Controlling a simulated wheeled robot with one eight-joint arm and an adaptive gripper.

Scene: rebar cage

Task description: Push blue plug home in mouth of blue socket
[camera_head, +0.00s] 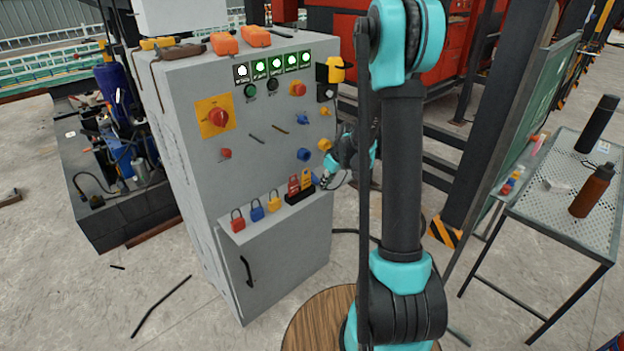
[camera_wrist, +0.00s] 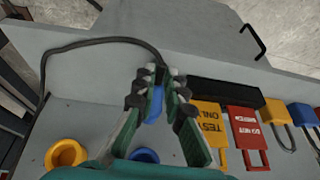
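The blue plug (camera_wrist: 155,103) lies between the two fingers of my gripper (camera_wrist: 161,78) in the wrist view. The fingertips close in on its dark end, and a dark cable runs from there to the left. The blue socket (camera_wrist: 145,155) is at the bottom of the wrist view, partly hidden behind my gripper's body. In the head view the blue socket (camera_head: 304,155) is on the grey cabinet's front. My gripper (camera_head: 326,180) is below and to the right of it, close to the ledge. Whether the plug touches the ledge is unclear.
Red and yellow tags (camera_wrist: 243,125) in a black holder (camera_wrist: 225,92) stand close beside my gripper, with padlocks (camera_head: 257,210) further along the ledge. A yellow socket (camera_wrist: 66,153) sits beside the blue one. The grey cabinet (camera_head: 285,270) has knobs and lamps above.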

